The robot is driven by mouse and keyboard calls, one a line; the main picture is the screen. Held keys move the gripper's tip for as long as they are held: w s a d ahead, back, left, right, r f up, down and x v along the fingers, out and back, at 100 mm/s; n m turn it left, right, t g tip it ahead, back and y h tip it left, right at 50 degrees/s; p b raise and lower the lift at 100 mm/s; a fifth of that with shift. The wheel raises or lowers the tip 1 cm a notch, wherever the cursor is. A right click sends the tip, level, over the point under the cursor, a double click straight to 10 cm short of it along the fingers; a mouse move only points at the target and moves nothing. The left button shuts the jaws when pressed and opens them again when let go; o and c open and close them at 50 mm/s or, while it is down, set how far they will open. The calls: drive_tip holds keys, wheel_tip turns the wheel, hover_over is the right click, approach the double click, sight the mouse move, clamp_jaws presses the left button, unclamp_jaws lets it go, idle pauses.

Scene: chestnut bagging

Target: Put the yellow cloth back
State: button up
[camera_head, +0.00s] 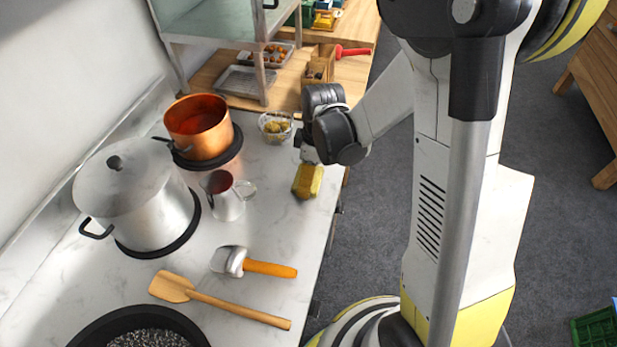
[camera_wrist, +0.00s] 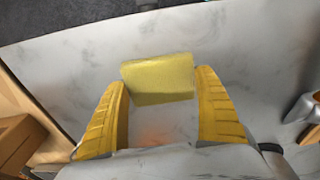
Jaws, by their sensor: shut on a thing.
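The yellow cloth (camera_head: 307,181) is a small folded block at the right edge of the marble counter, below my gripper in the head view. In the wrist view the yellow cloth (camera_wrist: 158,79) sits between the tips of my two yellow fingers. My gripper (camera_wrist: 160,90) is shut on it, with the fingers at its left and right sides. In the head view my gripper (camera_head: 306,166) is partly hidden by my wrist. I cannot tell whether the cloth touches the counter.
A glass bowl (camera_head: 275,127) stands just left of my wrist. A metal pitcher (camera_head: 227,196), a copper pot (camera_head: 198,127) and a large lidded pot (camera_head: 135,195) stand further left. The counter between cloth and mallet is clear.

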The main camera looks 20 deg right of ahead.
drive_tip(key=o, duration=1.2)
wheel_tip(320, 180, up, 12)
drive_tip(key=d+p, duration=0.1)
drive_tip(key=p, duration=0.4)
drive_tip(key=shift+s+a+r+m+t+h+b, duration=0.15)
drive_tip(key=shift+s+r+m+t, duration=0.9)
drive_tip(key=shift+s+r+m, duration=0.95)
drive_tip(key=shift+s+a+r+m+t+h+b, duration=0.15)
drive_tip(key=shift+s+r+m+t, duration=0.85)
drive_tip(key=shift+s+r+m, duration=1.05)
drive_tip(key=shift+s+a+r+m+t+h, duration=0.2)
drive_tip(key=shift+s+r+m+t, duration=0.85)
drive_tip(key=shift+s+r+m, duration=0.95)
drive_tip(key=shift+s+f+n, duration=0.15)
drive_tip(key=shift+s+n, duration=0.05)
drive_tip(key=shift+n, duration=0.25)
